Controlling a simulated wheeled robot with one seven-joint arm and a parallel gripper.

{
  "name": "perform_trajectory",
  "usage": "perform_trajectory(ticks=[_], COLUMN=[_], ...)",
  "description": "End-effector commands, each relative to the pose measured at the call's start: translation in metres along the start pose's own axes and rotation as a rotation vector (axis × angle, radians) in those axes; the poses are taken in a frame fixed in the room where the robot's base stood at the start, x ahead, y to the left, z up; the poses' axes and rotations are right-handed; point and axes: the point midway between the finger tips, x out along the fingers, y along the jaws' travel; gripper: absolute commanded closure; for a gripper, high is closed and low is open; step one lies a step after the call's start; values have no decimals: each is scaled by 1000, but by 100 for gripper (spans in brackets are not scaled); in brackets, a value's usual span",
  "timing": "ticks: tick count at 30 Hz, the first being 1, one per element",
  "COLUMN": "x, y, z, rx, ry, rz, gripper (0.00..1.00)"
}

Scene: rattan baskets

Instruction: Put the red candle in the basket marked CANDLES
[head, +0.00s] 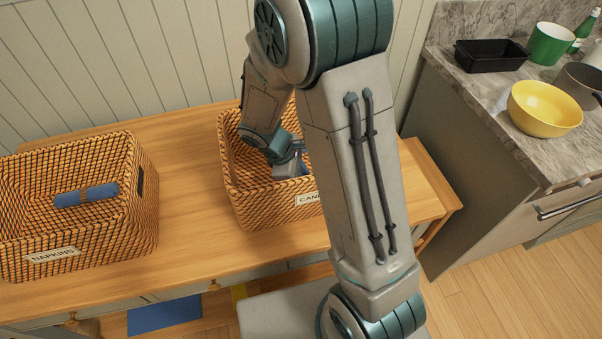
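The basket marked CANDLES (247,205) is a woven rattan basket on the wooden table, partly behind my arm; its label shows only the letters "CAN". My gripper (291,168) reaches down inside this basket. Its fingers are mostly hidden by my arm and the basket, so I cannot see whether they are open or shut. No red candle shows in this view; the inside of the basket is largely covered by my arm.
A second rattan basket marked NAPKINS (110,225) stands to the left with a rolled blue napkin (86,195) in it. Bare wooden tabletop (190,190) lies between the baskets. A marble counter (480,105) with a yellow bowl (545,108) and a black tray (491,56) is at right.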

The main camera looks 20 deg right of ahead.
Motion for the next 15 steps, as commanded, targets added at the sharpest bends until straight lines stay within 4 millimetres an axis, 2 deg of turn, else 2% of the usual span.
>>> perform_trajectory(ticks=[1, 3, 15], x=[0, -1, -6], y=[0, 0, 1], z=[0, 0, 3], rx=[0, 0, 0], ry=[0, 0, 0], rz=[0, 0, 0], gripper=[79, 60, 60])
